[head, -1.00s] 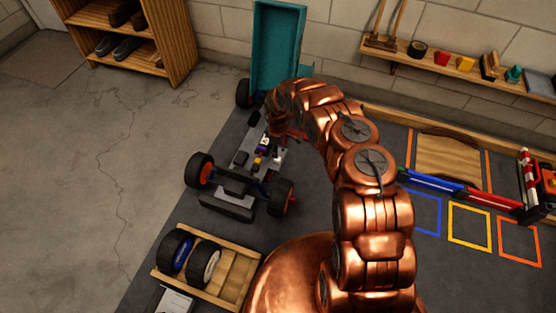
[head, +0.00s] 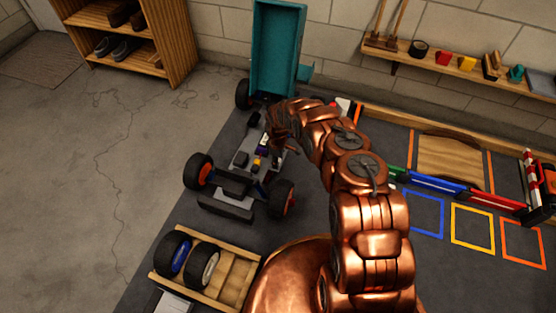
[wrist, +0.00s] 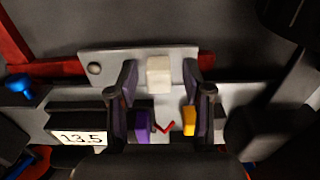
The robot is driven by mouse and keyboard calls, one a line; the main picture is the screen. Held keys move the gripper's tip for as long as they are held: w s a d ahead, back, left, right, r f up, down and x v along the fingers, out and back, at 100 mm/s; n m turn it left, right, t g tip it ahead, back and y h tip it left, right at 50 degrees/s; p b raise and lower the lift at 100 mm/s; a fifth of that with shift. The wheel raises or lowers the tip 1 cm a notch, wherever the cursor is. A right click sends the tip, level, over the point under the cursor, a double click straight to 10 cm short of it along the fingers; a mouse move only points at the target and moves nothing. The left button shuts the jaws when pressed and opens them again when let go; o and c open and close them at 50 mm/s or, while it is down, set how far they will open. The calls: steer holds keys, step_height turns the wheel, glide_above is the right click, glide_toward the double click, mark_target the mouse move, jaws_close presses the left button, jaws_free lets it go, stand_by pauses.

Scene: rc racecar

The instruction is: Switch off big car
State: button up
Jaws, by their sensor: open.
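The big car (head: 232,186) stands on the dark mat with its teal body shell (head: 279,55) tipped up at the far end, so its chassis is exposed. My gripper (wrist: 163,105) is over the chassis, open, with a dark finger on each side in the wrist view. A white block (wrist: 159,75) sits on a grey plate (wrist: 100,58) between and just beyond the fingertips. A purple block (wrist: 144,125), a small red bent piece and a yellow block (wrist: 189,120) lie between the fingers. A box reading 13.5 (wrist: 82,138) is at left. I cannot tell which part is the switch.
A wooden tray (head: 238,272) with wheels stands near my base. A wooden shelf (head: 440,68) with tools and blocks is on the back wall. Coloured squares and a wooden ramp (head: 448,161) are at right. Open floor lies left of the mat.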

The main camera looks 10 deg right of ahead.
jaws_close()
stand_by(0.5)
steer(key=shift+w, duration=0.1)
steer(key=shift+w+d+b, duration=0.3)
steer(key=shift+w+d, duration=0.15)
steer(key=shift+w, duration=0.3)
steer(key=shift+w+d, duration=0.35)
steer(key=shift+w, duration=0.15)
jaws_free()
